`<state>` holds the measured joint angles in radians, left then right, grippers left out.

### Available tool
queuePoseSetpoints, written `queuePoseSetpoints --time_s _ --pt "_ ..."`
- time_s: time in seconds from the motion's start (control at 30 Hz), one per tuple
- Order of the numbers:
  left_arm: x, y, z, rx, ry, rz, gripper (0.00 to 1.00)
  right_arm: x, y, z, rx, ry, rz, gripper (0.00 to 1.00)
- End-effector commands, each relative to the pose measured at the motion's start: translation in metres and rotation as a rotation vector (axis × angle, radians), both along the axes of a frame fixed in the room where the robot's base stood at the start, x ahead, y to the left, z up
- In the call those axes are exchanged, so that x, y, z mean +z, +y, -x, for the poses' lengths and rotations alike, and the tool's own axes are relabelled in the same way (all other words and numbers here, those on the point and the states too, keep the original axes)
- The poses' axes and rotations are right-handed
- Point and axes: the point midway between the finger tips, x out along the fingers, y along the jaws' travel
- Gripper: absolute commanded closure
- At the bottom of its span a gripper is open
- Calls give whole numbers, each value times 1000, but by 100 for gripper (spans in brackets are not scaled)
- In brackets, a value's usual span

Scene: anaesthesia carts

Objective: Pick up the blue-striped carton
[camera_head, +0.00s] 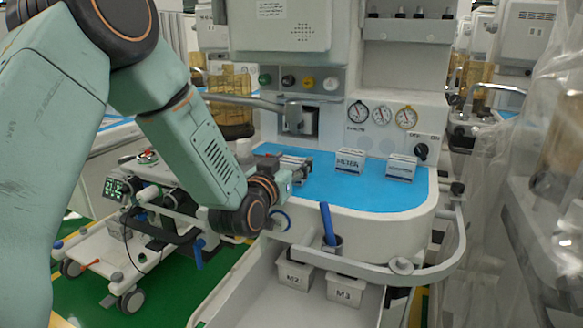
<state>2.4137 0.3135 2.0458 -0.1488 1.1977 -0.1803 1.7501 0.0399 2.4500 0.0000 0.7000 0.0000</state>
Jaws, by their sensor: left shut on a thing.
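My left gripper (297,167) reaches in from the left, low over the blue top of the anaesthesia cart (380,192). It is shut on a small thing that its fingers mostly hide. I cannot make out blue stripes on that thing, or whether it touches the top. My right gripper is not in view.
A rail (400,267) curves around the cart's front. Bins marked M2 (294,275) and M3 (345,290) sit below. Gauges (382,115) line the back panel. The blue top's front right is clear.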

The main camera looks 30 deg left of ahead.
Motion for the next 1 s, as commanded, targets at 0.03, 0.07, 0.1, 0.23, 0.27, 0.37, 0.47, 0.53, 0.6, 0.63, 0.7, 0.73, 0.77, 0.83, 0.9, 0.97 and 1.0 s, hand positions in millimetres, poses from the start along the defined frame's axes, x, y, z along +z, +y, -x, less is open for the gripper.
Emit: queuePoseSetpoints --time_s 0.03,0.07,0.1,0.23,0.27,0.37,0.47,0.53,0.6,0.63,0.7,0.73,0.77,0.83,0.9,0.97,1.0 --pt "5 0 0 0 -1 0 74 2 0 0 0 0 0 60" --pt "8 0 0 0 -2 0 74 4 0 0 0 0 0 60" --pt "15 0 0 1 -4 1 74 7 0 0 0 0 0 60" --pt "41 0 0 1 -5 0 74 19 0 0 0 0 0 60" --pt "48 0 0 1 -5 0 74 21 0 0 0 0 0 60" --pt "67 0 0 1 -5 1 74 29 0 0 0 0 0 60" --pt "83 0 0 0 -3 1 74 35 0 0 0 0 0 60" --pt "91 0 0 0 -4 1 74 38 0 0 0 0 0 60" --pt "96 0 0 0 -2 0 74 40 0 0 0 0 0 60" --pt "98 0 0 0 -2 0 74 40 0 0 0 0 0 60" --pt "100 0 0 0 -2 0 74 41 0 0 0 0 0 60" --pt "100 0 0 0 -2 0 74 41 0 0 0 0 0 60" --pt "101 0 0 0 -2 0 74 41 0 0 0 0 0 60" --pt "100 0 0 0 -1 0 74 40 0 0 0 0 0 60" --pt "100 0 0 0 -1 0 74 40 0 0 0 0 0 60" --pt "100 0 1 0 -1 0 74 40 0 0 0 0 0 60" --pt "100 0 1 0 -1 0 74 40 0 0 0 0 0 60"
